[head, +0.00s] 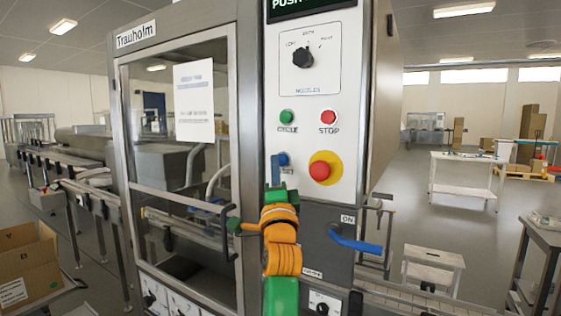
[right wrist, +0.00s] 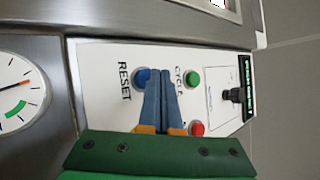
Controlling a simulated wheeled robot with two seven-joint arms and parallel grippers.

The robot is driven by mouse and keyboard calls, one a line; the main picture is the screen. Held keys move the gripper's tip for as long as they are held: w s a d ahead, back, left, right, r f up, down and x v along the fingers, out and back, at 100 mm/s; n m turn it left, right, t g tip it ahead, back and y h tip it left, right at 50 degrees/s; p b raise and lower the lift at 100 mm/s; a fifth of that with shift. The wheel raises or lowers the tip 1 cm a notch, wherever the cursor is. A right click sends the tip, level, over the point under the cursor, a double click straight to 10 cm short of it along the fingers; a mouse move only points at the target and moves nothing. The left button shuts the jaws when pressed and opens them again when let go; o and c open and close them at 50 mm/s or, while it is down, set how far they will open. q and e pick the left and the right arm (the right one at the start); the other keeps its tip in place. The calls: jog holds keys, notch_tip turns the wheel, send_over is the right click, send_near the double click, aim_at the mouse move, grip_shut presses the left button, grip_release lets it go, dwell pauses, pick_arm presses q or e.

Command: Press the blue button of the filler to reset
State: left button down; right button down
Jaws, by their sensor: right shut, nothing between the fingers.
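The filler's blue button (head: 283,159) sits low on the white control panel, under the green CYCLE button. In the right wrist view the blue button (right wrist: 142,78) lies beside the word RESET. My right gripper (head: 275,168) is in front of the panel, its closed fingers just left of the blue button. In the right wrist view the fingertips (right wrist: 161,72) are shut, hold nothing and overlap the button's right edge. I cannot tell whether they touch the button or panel. The RESET label is mostly hidden in the head view. My left gripper is not in view.
The green CYCLE button (head: 287,117), red STOP button (head: 328,117) and red emergency knob on its yellow base (head: 320,169) are close by. A black selector (head: 303,57) is above. A blue lever (head: 356,241) sticks out below right. A framed glass door (head: 180,150) stands left.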

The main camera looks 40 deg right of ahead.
jog(key=shift+w+d, duration=0.15)
jog(key=shift+d, duration=0.2)
jog(key=shift+w+d+r+p, duration=0.1)
jog(key=shift+w+d+p, duration=0.1)
jog(key=shift+d+p, duration=0.2)
dwell(0.7)
dwell(0.3)
jog(key=shift+s+a, duration=0.35)
jog(key=shift+a, duration=0.4)
jog(key=a, duration=0.1)
jog(key=s+a, duration=0.1)
jog(key=a, duration=0.1)
jog(key=s+a+b, duration=0.1)
jog(key=shift+a, duration=0.35)
dwell(0.4)
